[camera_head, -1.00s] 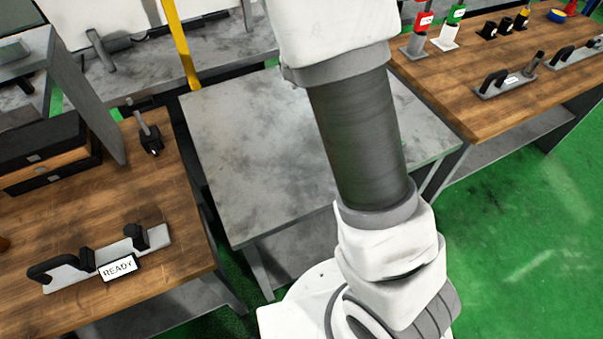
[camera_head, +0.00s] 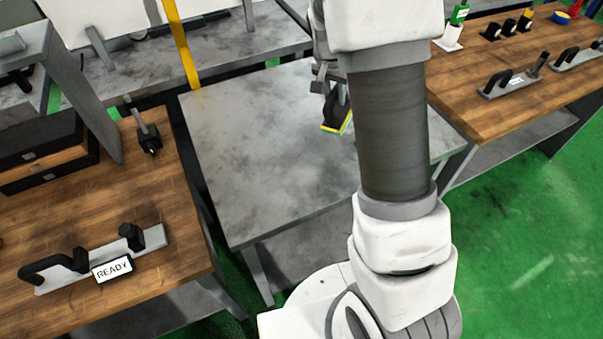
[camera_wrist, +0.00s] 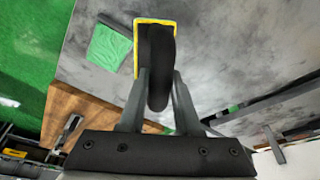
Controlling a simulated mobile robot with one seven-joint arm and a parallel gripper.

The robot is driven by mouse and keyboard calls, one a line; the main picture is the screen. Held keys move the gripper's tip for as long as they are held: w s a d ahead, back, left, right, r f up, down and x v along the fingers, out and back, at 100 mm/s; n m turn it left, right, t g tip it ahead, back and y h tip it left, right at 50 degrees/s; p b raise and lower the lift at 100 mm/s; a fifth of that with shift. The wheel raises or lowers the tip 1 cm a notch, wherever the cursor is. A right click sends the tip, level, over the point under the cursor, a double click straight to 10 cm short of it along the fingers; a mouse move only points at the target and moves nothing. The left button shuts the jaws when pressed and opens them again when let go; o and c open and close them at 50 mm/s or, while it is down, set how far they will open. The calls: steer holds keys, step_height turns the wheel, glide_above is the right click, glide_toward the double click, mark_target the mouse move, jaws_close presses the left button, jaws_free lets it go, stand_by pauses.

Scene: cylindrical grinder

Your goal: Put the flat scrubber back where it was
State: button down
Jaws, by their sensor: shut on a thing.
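The flat scrubber is black with a yellow edge. In the head view the scrubber (camera_head: 336,114) hangs over the grey metal table, partly beside my arm. In the wrist view the scrubber (camera_wrist: 157,45) sits between the two grey fingers of my gripper (camera_wrist: 157,88), which is shut on its black handle. My gripper (camera_head: 330,84) is partly hidden by my arm in the head view. A green square (camera_wrist: 110,47) lies on the grey table just left of the scrubber in the wrist view. The gap between scrubber and tabletop cannot be told.
The grey table (camera_head: 250,140) is mostly bare. A wooden bench (camera_head: 80,215) on the left holds a READY sign (camera_head: 112,269) and a tool rack. Another wooden bench (camera_head: 470,110) on the right carries several tools and bottles. A yellow post (camera_head: 183,45) stands behind.

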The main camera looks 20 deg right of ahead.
steer(key=shift+s+d+f+m+g+y+b, duration=0.3)
steer(key=shift+s+d+m+y, duration=0.25)
steer(key=shift+m, duration=0.45)
steer(key=s+m, duration=0.1)
steer(key=s+m+y+b, duration=0.1)
steer(key=m, duration=0.1)
steer(key=shift+s+d, duration=0.25)
steer(key=shift+d, duration=0.15)
steer(key=shift+s+a+f+m+y, duration=0.1)
steer(key=shift+s+a+f+m, duration=0.3)
steer(key=shift+a+f, duration=1.45)
steer(key=shift+s+a+f+m+y, duration=0.15)
steer(key=shift+s+a+f+m, duration=0.25)
steer(key=shift+a+f, duration=1.5)
steer(key=shift+s+a+f+m+y, duration=0.1)
steer(key=shift+s+a+f+m, duration=0.3)
steer(key=shift+a+f, duration=1.45)
steer(key=c, duration=0.6)
jaws_free()
steer(key=shift+a+r, duration=0.1)
steer(key=shift+c, duration=0.2)
steer(key=shift+o, duration=0.2)
steer(key=shift+r, duration=0.1)
